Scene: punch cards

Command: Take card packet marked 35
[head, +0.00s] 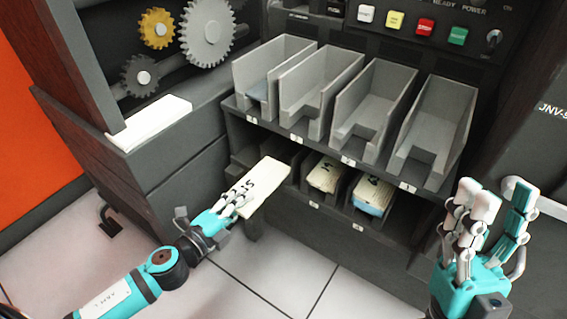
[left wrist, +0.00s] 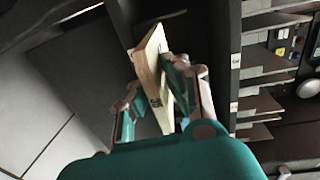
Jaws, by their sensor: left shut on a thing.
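A cream card packet (head: 264,186) with dark markings is held by my left gripper (head: 232,204); the marking is partly behind the fingers and I cannot read it surely. The packet is tilted, in front of the left part of the lower row of slots. In the left wrist view the packet (left wrist: 150,65) sits between the fingers of my left gripper (left wrist: 156,88). My right gripper (head: 497,200) is open and empty at the right, fingers pointing up, apart from the machine.
Two more packets, a left one (head: 327,174) and a right one (head: 373,194), lie in the lower slots. Several grey trays (head: 372,100) stand on the shelf above. A white stack (head: 152,122) lies on the left ledge. Tiled floor (head: 290,270) is clear in front.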

